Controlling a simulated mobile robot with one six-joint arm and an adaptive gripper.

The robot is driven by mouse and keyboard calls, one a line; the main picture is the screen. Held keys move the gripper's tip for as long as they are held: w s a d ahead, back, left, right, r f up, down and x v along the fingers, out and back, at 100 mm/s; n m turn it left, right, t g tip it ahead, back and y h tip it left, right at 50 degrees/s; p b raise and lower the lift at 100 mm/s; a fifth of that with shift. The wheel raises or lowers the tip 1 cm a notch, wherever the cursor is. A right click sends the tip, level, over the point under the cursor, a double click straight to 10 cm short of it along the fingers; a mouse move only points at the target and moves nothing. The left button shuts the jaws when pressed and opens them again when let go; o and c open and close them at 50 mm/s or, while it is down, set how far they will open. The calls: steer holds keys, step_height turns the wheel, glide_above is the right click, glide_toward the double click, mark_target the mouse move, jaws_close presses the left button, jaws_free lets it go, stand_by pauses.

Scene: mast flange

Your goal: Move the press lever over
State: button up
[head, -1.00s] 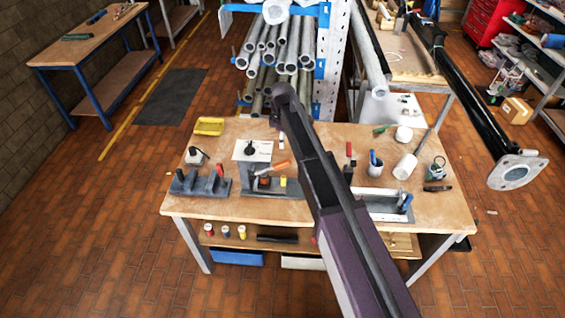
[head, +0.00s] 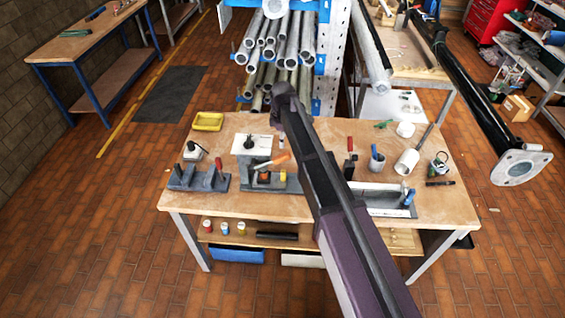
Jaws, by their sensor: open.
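A grey press or fixture (head: 262,152) with a pale top plate and a black knob stands left of centre on the workbench. An orange-handled lever (head: 275,161) slants up to the right across its front. A small orange and black piece (head: 263,176) is on the grey base below it. My gripper (head: 281,128) hangs at the far end of my dark arm, above and behind the orange handle and apart from it in the picture. It is open; its fingertips are small and partly hidden by my arm. My arm also covers the middle of the bench.
On the workbench (head: 330,211), a grey fixture (head: 198,178) stands at left and a yellow tray (head: 208,122) behind it. Right of my arm are a red-handled tool (head: 351,158), a cup (head: 376,160) and a white cylinder (head: 406,162). A pipe rack (head: 333,60) stands behind.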

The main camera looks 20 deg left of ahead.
mark_target(282, 155)
steer(key=shift+f+b, duration=4.95)
steer(key=shift+f, duration=0.3)
steer(key=shift+c, duration=0.2)
jaws_close()
